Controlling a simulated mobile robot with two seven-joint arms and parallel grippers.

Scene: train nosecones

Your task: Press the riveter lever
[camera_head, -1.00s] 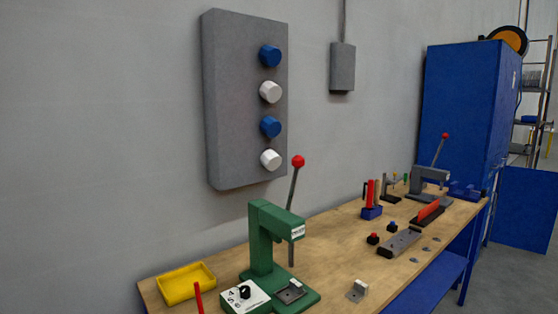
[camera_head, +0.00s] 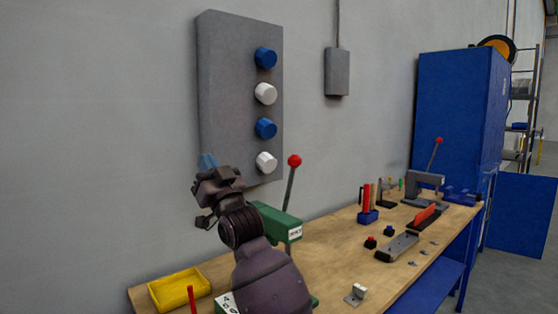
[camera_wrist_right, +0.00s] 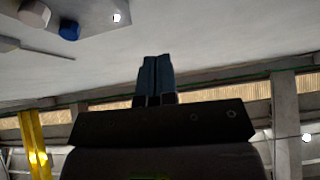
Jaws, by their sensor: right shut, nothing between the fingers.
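The riveter is the green press (camera_head: 277,220) on the workbench, with a grey lever rod rising to a red ball knob (camera_head: 295,160). My right gripper (camera_head: 208,161) is raised to the left of the lever, in front of the wall panel's lower left edge, apart from the knob in the picture. Its blue fingers point up and are shut with nothing between them; they also show in the right wrist view (camera_wrist_right: 155,78). My right arm hides much of the press body and base. The lever does not show in the right wrist view. My left gripper is not in view.
A grey panel (camera_head: 225,75) with blue and white knobs is on the wall behind. A yellow tray (camera_head: 180,290) lies left on the wooden bench (camera_head: 330,250). Another press (camera_head: 425,180) with a red-knobbed lever stands farther right, before a blue cabinet (camera_head: 455,120).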

